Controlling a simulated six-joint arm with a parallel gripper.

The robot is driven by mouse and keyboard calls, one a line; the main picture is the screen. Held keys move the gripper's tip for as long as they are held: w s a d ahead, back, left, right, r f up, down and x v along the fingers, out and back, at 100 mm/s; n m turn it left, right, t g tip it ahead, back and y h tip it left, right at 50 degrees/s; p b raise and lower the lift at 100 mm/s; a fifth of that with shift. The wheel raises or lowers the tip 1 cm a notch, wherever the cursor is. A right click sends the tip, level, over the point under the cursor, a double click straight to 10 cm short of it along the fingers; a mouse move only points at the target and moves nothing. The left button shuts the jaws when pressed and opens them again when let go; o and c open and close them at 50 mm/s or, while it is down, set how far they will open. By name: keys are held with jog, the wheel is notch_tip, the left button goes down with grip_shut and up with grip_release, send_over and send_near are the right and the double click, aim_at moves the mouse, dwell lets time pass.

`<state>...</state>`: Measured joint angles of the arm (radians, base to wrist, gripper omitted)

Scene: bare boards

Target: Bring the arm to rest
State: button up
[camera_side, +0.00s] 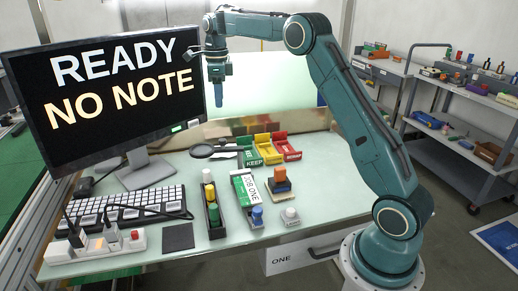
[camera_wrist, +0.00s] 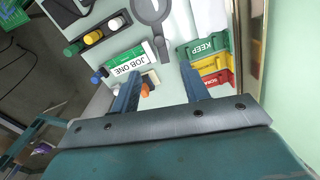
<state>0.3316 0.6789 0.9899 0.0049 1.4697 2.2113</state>
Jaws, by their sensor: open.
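My gripper (camera_side: 216,98) hangs fingers-down in the air above the back of the light green table (camera_side: 330,180), in front of the monitor's right edge. In the wrist view my gripper (camera_wrist: 159,88) shows two blue fingers spread well apart with nothing held between them. My teal arm reaches up from its base at the right and across to the left.
A monitor (camera_side: 110,92) reads "READY NO NOTE". Shelving (camera_side: 450,98) stands at right.

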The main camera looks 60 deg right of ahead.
jog(key=shift+r, duration=0.1)
jog(key=s+a+r+n+t, duration=0.1)
jog(key=s+a+r+n, duration=0.45)
jog(key=s+n, duration=0.2)
jog(key=s+a+r+n+t, duration=0.2)
jog(key=s+a+r+n, duration=0.2)
jog(key=s+a+n, duration=0.3)
jog(key=s+a+f+n+t, duration=0.1)
jog(key=s+a+f+n, duration=0.1)
jog(key=s+n, duration=0.3)
jog(key=s+a+f+n, duration=0.2)
jog(key=s+f+n, duration=0.1)
jog(key=s, duration=0.6)
jog(key=s+a+f+n+t, duration=0.1)
jog(key=s+a+f+n, duration=0.1)
jog(key=s+n, duration=0.4)
jog(key=shift+s+f+n+t, duration=0.3)
jog(key=shift+s+f+n, duration=0.1)
jog(key=shift+s, duration=0.3)
